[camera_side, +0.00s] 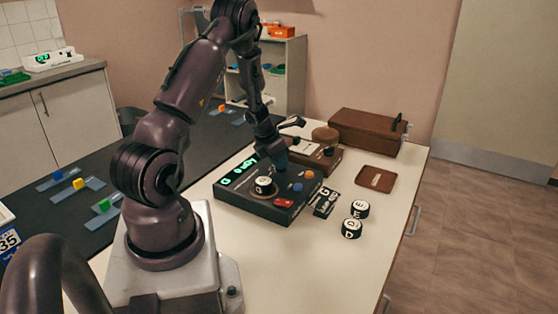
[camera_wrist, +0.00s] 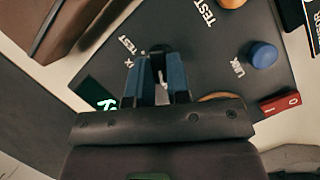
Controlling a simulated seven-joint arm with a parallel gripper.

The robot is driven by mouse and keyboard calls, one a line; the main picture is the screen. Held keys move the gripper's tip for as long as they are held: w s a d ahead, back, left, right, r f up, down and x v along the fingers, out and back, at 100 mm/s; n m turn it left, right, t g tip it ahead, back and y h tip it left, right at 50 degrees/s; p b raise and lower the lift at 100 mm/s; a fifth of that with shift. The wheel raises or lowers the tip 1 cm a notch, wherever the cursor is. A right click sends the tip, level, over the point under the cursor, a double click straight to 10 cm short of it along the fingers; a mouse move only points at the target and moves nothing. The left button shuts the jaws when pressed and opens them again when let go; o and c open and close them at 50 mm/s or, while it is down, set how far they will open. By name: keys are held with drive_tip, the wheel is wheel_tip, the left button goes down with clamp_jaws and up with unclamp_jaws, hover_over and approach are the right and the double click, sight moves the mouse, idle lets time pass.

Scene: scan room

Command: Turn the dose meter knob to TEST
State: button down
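The dose meter (camera_side: 240,195) is a dark box on the pale bench, with a green lit display (camera_side: 238,172). In the wrist view its dark panel (camera_wrist: 205,50) carries the printed words TEST, at the upper left and again at the top, and LINK. A small dark knob (camera_wrist: 158,49) shows near the left TEST mark, between and just beyond my blue fingertips. My gripper (camera_wrist: 158,82) points down at the panel's back part, also seen in the side view (camera_side: 277,160). Its fingers stand apart; whether they press on the knob is hidden.
A large white-topped round knob (camera_side: 264,184) stands in front of my gripper. A blue button (camera_wrist: 263,54), an orange button and a red rocker switch (camera_wrist: 280,104) are on the panel. Brown cases (camera_side: 365,130) stand behind. Two lettered round pieces (camera_side: 352,228) lie at the right.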

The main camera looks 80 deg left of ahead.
drive_tip(key=shift+m, duration=0.4)
drive_tip(key=m+h, duration=0.1)
drive_tip(key=m, duration=0.1)
drive_tip(key=m+h, duration=0.1)
drive_tip(key=m, duration=0.1)
drive_tip(key=shift+a+m, duration=0.2)
drive_tip(key=shift+m, duration=0.1)
drive_tip(key=m+h, duration=0.1)
drive_tip(key=m, duration=0.2)
drive_tip(key=m+g+h, duration=0.1)
drive_tip(key=m, duration=0.2)
drive_tip(key=shift+w+a+f+m, duration=0.1)
drive_tip(key=shift+w+a+m, duration=0.1)
drive_tip(key=shift+m, duration=0.1)
drive_tip(key=m+g, duration=0.1)
drive_tip(key=m, duration=0.2)
drive_tip(key=m+g+h, duration=0.1)
drive_tip(key=m, duration=0.2)
drive_tip(key=shift+w+h, duration=0.15)
drive_tip(key=shift+h, duration=0.15)
drive_tip(key=m+g, duration=0.2)
drive_tip(key=m, duration=0.3)
drive_tip(key=shift+w+m, duration=0.15)
drive_tip(key=shift+m, duration=0.25)
drive_tip(key=c, duration=1.1)
unclamp_jaws()
